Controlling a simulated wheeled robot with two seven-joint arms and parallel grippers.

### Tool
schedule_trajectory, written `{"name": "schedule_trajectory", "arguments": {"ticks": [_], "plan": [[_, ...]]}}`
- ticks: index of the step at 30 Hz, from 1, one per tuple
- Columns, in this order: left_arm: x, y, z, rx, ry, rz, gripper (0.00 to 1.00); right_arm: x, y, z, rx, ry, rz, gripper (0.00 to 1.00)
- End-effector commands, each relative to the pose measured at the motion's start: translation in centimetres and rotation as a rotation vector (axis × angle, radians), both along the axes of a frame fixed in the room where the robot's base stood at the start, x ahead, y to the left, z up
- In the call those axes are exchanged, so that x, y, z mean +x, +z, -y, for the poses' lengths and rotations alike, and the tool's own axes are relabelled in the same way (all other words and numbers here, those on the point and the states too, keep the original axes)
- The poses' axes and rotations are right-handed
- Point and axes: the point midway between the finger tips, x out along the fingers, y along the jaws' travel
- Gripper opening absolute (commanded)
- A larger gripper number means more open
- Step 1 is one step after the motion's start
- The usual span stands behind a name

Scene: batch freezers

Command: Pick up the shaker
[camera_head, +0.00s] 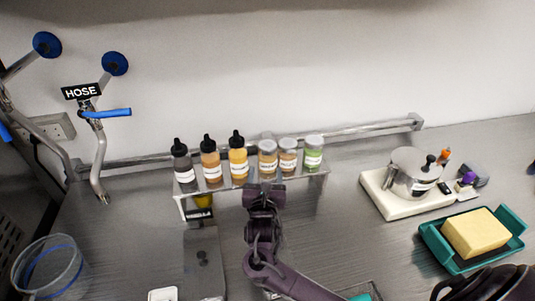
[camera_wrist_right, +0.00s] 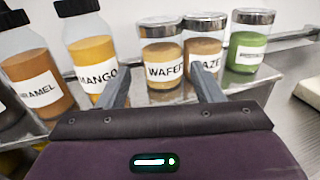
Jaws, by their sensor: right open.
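Three lidded clear jars that look like shakers stand upright on the metal rack. In the right wrist view they are a tan one labelled WAFER (camera_wrist_right: 162,53), a brown one with a partly hidden label (camera_wrist_right: 204,47) and a green one (camera_wrist_right: 248,45). The head view shows the same tan (camera_head: 268,160), brown (camera_head: 288,156) and green (camera_head: 313,153) shakers. My right gripper (camera_wrist_right: 163,86) is open and empty, just in front of the rack. Its fingers frame the WAFER shaker, and the right finger overlaps the brown one. My left gripper is not in view.
A board with a metal pot (camera_head: 413,174) and a teal tray (camera_head: 452,257) are right. The counter between is clear.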

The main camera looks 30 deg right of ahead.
Motion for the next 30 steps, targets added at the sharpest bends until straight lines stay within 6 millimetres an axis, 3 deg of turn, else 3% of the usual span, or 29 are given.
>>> {"name": "schedule_trajectory", "arguments": {"ticks": [8, 12, 20, 27, 30], "plan": [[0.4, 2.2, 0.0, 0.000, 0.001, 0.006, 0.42, 3.2, 1.4, 2.1, 0.001, -0.002, -0.001, 0.60], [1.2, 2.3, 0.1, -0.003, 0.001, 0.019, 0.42, 4.5, 0.9, 2.8, 0.001, 0.000, -0.001, 0.60], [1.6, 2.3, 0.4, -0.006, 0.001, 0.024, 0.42, 4.8, 0.8, 3.0, 0.001, 0.001, 0.000, 0.60], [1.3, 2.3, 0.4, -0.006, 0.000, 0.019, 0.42, 4.8, 0.8, 3.0, 0.001, 0.001, 0.000, 0.31], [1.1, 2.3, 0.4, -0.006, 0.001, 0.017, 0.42, 4.8, 0.9, 3.0, 0.001, 0.001, 0.000, 0.31]]}}
